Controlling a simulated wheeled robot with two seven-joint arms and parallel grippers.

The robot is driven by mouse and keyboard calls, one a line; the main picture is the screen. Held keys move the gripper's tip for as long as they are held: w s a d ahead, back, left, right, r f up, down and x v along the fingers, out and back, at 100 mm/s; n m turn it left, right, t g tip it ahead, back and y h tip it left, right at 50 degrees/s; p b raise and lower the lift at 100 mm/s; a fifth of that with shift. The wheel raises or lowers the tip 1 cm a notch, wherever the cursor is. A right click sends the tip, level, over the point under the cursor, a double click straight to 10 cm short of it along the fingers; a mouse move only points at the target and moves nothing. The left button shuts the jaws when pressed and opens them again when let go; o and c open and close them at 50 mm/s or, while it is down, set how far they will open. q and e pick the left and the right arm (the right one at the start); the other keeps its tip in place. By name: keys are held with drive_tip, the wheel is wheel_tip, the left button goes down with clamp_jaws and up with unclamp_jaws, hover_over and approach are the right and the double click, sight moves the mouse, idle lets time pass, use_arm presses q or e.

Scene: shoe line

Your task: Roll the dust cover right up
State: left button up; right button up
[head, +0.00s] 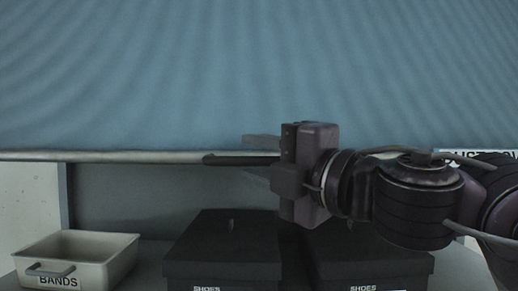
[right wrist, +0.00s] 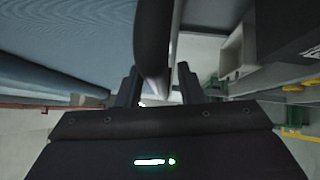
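The blue ribbed dust cover (head: 200,70) hangs across the upper part of the head view, with a pale bar (head: 100,156) along its lower edge. A dark handle (head: 228,160) lies along this bar. My right gripper (head: 258,158) points left in front of the bar, one finger above the handle and one below, with gaps showing. In the right wrist view the handle (right wrist: 150,45) runs between the two spread fingers (right wrist: 158,85). Whether either finger touches it is not clear. My left gripper is not in view.
Below the bar, a pale bin marked BANDS (head: 95,262) stands at the left. Two dark lidded boxes marked SHOES (head: 215,255) (head: 385,265) stand beside it, the right one partly behind my arm. A partly hidden label (head: 470,154) sits at the right end of the bar.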

drive_tip(key=shift+s+d+r, duration=0.1)
drive_tip(key=shift+s+d, duration=0.25)
drive_tip(key=shift+d, duration=0.05)
drive_tip(key=shift+c, duration=0.4)
drive_tip(key=shift+w, duration=0.1)
clamp_jaws()
drive_tip(key=shift+r, duration=0.1)
wheel_tip(320, 180, up, 9)
drive_tip(key=p, duration=0.2)
drive_tip(key=shift+p, duration=0.4)
wheel_tip(320, 180, up, 23)
drive_tip(key=shift+r, duration=0.2)
drive_tip(key=shift+o, duration=0.4)
unclamp_jaws()
